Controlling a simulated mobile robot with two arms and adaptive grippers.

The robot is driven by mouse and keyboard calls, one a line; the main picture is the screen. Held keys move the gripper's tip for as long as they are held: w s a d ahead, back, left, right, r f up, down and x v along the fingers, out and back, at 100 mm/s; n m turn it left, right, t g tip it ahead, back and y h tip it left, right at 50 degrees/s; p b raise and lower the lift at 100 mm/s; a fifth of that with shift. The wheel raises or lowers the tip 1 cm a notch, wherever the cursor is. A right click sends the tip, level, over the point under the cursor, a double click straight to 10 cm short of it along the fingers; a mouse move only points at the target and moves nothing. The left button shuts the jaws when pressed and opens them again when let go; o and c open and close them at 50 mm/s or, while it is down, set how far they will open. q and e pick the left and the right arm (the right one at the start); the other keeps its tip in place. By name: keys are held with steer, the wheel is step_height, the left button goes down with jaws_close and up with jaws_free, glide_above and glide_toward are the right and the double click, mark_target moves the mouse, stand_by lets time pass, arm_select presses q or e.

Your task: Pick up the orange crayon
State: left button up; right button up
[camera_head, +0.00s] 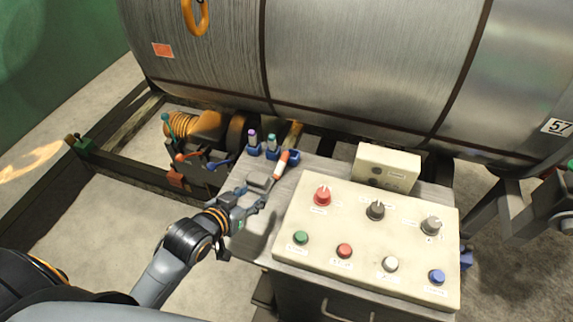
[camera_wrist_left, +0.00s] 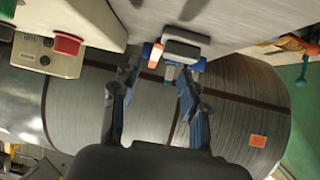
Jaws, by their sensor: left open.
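In the left wrist view, an orange piece (camera_wrist_left: 155,56) beside a grey block (camera_wrist_left: 186,48) looks like the crayon. My left gripper (camera_head: 253,198) is open and empty above the console top, nearer to me than the crayon. In the left wrist view, its fingers (camera_wrist_left: 157,78) are spread, with the orange piece beyond their tips. My right gripper does not show.
Purple (camera_head: 252,136) and teal (camera_head: 271,141) sticks stand in blue holders to the crayon's left. A cream control panel (camera_head: 360,250) with knobs and buttons fills the right. A cream box (camera_head: 387,167) stands behind it. A large steel drum (camera_head: 350,70) rises behind.

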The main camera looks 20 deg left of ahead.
arm_select(q)
steer(key=w+r+t, duration=0.2)
steer(key=w, duration=0.2)
steer(key=p, duration=0.1)
glide_toward(283, 160)
steer(key=w, duration=0.2)
steer(key=shift+w+f+h, duration=0.2)
steer(key=shift+w+h, duration=0.1)
steer(key=shift+w, duration=0.05)
steer(key=shift+f+p+x, duration=0.15)
steer(key=shift+p+x, duration=0.2)
steer(key=shift+x, duration=1.15)
steer(key=shift+f+p+x, duration=0.1)
steer(key=shift+p+x, duration=0.25)
steer(key=shift+x, duration=1.15)
steer(key=shift+s, duration=0.15)
steer(key=shift+c, duration=0.2)
jaws_close()
